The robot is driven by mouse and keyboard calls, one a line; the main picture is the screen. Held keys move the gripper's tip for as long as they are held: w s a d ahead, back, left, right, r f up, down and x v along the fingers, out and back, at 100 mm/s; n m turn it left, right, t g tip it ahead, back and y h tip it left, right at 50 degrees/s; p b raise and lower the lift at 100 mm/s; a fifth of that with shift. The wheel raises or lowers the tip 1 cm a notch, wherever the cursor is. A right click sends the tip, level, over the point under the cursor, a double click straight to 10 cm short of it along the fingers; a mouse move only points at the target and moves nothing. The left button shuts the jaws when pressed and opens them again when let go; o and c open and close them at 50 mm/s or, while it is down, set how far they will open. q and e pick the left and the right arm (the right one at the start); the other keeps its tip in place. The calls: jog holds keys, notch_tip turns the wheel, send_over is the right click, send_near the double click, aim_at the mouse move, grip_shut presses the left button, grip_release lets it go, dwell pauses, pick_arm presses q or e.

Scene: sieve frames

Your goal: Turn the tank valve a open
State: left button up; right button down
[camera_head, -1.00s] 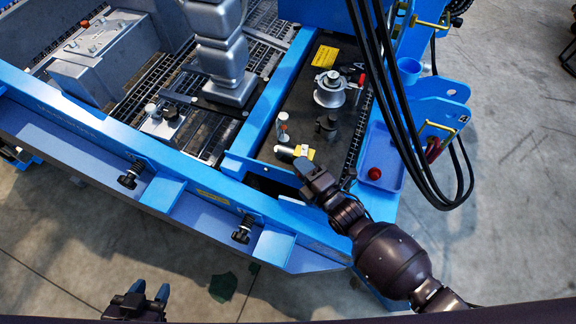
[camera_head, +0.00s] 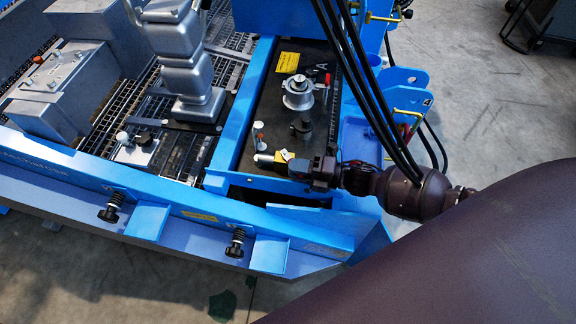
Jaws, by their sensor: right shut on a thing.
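A letter A shows on the black deck (camera_head: 270,118) farther back, beside a silver cap (camera_head: 298,92) with a small red lever (camera_head: 325,80). My left gripper is out of view.
A dark knob (camera_head: 301,126) stands just behind my right gripper. Black hoses (camera_head: 357,85) hang down close to my right arm. The blue front beam (camera_head: 180,209) with black clamp knobs (camera_head: 236,243) runs below.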

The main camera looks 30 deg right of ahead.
jog(key=shift+d, duration=0.15)
dwell(0.3)
jog(key=c, duration=1.1)
grip_release()
jog(key=v, duration=1)
jog(key=shift+s+d+p, duration=0.15)
jog(key=shift+d+p, duration=0.2)
